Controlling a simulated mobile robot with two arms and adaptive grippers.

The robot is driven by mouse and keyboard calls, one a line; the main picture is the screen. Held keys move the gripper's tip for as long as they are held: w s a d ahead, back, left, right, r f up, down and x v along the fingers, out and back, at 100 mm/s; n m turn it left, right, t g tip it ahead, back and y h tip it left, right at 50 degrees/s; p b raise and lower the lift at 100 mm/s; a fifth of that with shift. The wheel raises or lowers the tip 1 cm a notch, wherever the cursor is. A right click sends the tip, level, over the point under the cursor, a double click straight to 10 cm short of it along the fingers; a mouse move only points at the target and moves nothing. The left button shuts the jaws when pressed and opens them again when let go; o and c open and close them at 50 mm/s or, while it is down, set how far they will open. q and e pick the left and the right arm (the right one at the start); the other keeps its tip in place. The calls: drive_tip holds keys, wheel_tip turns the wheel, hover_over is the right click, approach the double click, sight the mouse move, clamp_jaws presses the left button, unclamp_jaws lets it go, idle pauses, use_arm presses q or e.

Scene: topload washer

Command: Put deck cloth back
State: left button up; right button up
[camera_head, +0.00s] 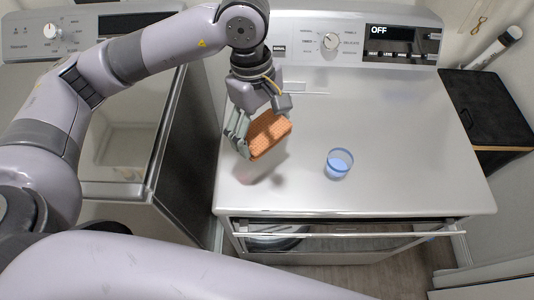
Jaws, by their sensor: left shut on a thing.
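An orange textured cloth (269,134), shaped like a small folded block, is held in my left gripper (258,118). The gripper is shut on it and partly hides its left and upper edges. My right gripper is out of the picture; a pale arm link of mine crosses the bottom.
A small blue translucent cup (339,162) stands on the deck right of the cloth. A control panel (350,40) reading OFF rises at the back. Another appliance (125,130) stands left across a gap. A black box (492,105) is at right. The deck's right side is clear.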

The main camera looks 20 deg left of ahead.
use_arm(q)
drive_tip(key=p, duration=0.1)
hover_over(266, 167)
wheel_tip(266, 167, down, 7)
drive_tip(key=shift+w+a+f, duration=0.1)
drive_tip(key=shift+a+f, duration=0.05)
wheel_tip(266, 167, down, 3)
drive_tip(key=shift+f+p, duration=0.2)
drive_tip(key=shift+p, duration=0.5)
drive_tip(key=shift+f, duration=0.45)
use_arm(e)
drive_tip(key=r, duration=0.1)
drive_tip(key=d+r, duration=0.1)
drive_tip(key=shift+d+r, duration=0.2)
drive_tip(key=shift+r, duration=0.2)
use_arm(q)
drive_tip(key=shift+f+b, duration=0.15)
drive_tip(key=shift+b, duration=0.15)
drive_tip(key=o, duration=0.9)
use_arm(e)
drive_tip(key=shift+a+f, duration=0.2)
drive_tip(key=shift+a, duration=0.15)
